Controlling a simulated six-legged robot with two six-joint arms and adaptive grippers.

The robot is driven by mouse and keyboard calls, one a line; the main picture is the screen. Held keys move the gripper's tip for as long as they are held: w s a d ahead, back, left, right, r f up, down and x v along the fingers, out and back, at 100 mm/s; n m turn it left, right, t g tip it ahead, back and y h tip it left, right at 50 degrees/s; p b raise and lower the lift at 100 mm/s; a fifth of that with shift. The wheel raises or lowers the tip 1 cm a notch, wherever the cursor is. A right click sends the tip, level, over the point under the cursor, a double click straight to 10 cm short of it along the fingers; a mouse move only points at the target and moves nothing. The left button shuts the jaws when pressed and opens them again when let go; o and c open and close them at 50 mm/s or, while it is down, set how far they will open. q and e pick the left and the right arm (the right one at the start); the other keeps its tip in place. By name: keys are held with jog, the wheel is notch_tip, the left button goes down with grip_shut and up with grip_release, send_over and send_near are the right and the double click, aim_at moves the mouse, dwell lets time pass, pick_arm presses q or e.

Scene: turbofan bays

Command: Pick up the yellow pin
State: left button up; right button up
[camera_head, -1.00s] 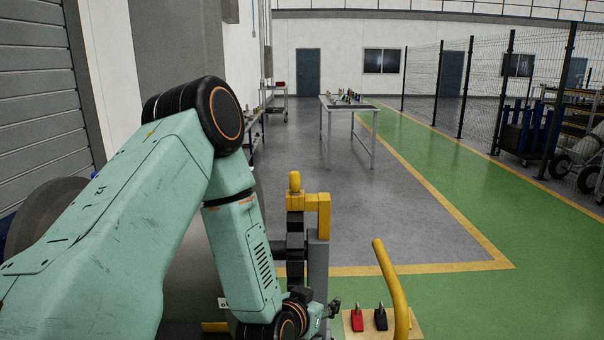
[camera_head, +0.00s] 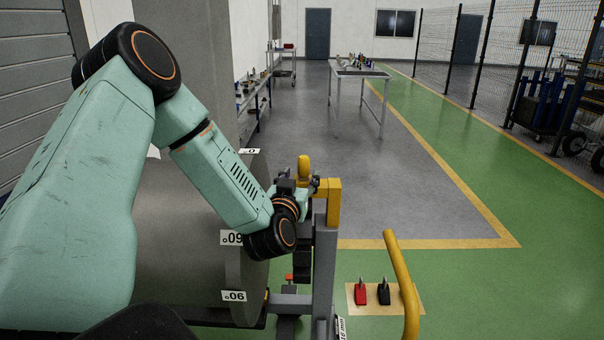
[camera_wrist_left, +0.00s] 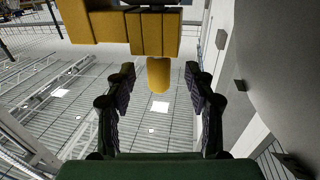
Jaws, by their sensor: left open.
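The yellow pin (camera_head: 304,168) stands upright with its rounded end up, beside a yellow block (camera_head: 334,202) on a grey post. In the left wrist view the pin (camera_wrist_left: 158,76) shows below the yellow blocks (camera_wrist_left: 150,32), lined up with the gap between my fingers. My left gripper (camera_head: 303,184) is close to the pin in the head view and partly covers its lower part. In the left wrist view its fingers (camera_wrist_left: 159,84) are spread, with a gap on both sides of the pin. I see no contact. My right gripper is not in view.
A large grey cylinder (camera_head: 190,240) with number labels lies under my left arm. A curved yellow handle (camera_head: 403,280) rises at the right. A board (camera_head: 412,297) holds a red clip (camera_head: 361,291) and a black clip (camera_head: 384,291). Tables stand further back.

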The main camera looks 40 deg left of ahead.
aim_at(303, 172)
pick_arm(q)
jog(key=x, duration=0.3)
jog(key=shift+w+r, duration=0.25)
jog(key=shift+w, duration=0.2)
jog(key=shift+a+f, duration=0.2)
jog(key=shift+a, duration=0.2)
jog(key=shift+s+d+r, duration=0.1)
jog(key=shift+d+r, duration=0.2)
jog(key=shift+d, duration=0.15)
jog(key=c, duration=0.3)
jog(key=shift+c, duration=0.8)
jog(key=shift+a+f, duration=0.25)
jog(key=shift+a, duration=0.05)
jog(key=c, duration=0.4)
jog(key=shift+d+r, duration=0.1)
jog(key=shift+d, duration=0.05)
grip_shut()
